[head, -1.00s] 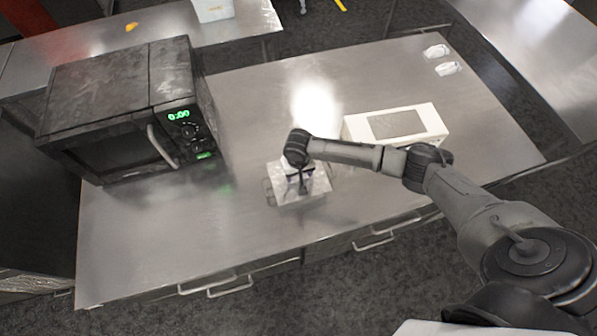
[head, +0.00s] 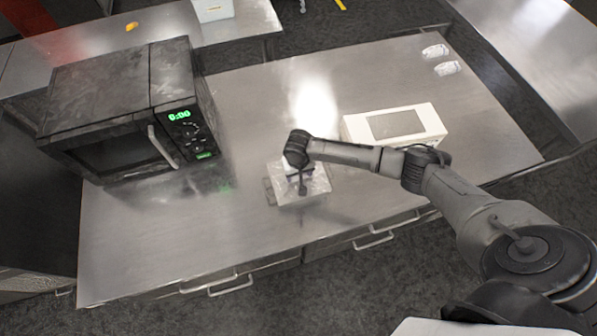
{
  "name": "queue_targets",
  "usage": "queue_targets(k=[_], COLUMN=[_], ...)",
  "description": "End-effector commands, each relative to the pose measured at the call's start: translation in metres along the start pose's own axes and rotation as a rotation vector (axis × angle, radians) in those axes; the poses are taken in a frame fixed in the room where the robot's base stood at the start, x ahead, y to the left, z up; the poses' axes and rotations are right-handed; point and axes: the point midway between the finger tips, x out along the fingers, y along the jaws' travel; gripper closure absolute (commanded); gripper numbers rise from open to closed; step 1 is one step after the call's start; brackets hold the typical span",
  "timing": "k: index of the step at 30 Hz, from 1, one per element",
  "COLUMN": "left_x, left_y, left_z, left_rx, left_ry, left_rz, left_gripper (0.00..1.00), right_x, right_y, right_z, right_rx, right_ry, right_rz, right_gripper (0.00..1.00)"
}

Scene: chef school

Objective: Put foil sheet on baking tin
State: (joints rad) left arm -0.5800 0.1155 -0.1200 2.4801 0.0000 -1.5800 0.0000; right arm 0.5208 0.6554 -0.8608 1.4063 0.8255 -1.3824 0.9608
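A small, shiny silver foil sheet (head: 315,187) lies over what seems to be the baking tin, near the middle of the steel table. A darker edge, perhaps the tin's rim or handle (head: 269,191), shows at its left side; the rest of the tin is hidden. My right gripper (head: 302,188) points down at the middle of the foil. Its fingers are small and dark, and I cannot tell whether they are shut on the foil or just above it. My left gripper is not in view.
A black microwave (head: 125,110) stands on the left of the steel table (head: 250,225). A white box with a grey panel (head: 395,125) lies behind my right forearm. Two small white items (head: 446,68) lie at the far right corner. The table's front is clear.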

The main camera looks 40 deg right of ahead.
Motion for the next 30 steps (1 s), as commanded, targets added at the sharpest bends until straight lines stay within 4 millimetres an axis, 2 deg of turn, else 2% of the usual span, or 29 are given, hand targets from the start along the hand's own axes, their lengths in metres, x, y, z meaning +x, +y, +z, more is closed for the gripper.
queue_targets(k=[1, 2, 10, 30], left_x=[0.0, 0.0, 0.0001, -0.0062], left_y=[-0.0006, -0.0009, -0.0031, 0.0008], left_z=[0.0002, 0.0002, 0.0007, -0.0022], left_rx=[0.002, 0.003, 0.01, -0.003], left_ry=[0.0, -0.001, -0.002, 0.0], left_rz=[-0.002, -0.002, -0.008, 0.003], left_gripper=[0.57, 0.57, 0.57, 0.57], right_x=[-0.0001, -0.0001, -0.0002, -0.0058], right_y=[-0.0001, -0.0001, -0.0001, -0.0001], right_z=[0.0, 0.0, 0.0, 0.0], right_rx=[0.0, 0.0, 0.0, 0.0], right_ry=[0.0, 0.0, 0.0, 0.0], right_rz=[0.0, 0.0, 0.0, 0.0], right_gripper=[0.6, 0.35, 0.09, 0.08])
